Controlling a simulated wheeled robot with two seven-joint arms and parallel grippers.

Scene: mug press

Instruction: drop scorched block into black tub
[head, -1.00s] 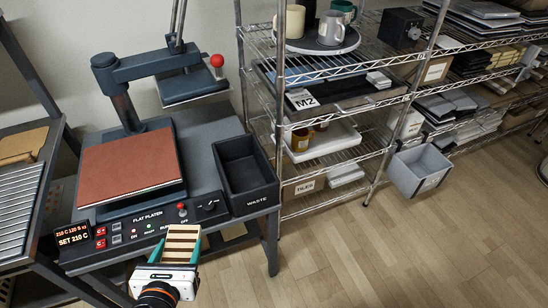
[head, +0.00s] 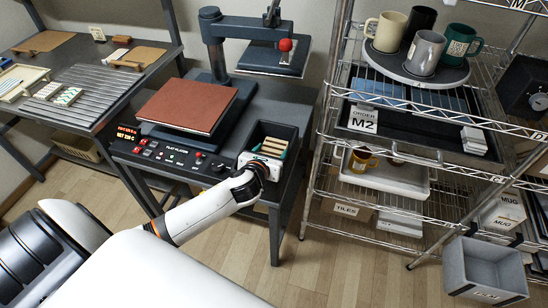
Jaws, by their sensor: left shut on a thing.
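The black tub (head: 291,131) stands at the right end of the press table, beside the flat platen. My left gripper (head: 273,147) reaches over the tub from the front and is shut on the scorched block (head: 275,143), a tan piece with darker bands. The block is at the tub's opening, between the teal fingers. I cannot tell how far down into the tub it sits. The gripper body hides the tub's front part. My right gripper is not in view.
The press (head: 255,52) with its red knob stands behind, and its red-brown platen (head: 188,105) lies left of the tub. A wire shelf (head: 415,150) with mugs is close on the right. A grey bin (head: 485,268) hangs at lower right.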

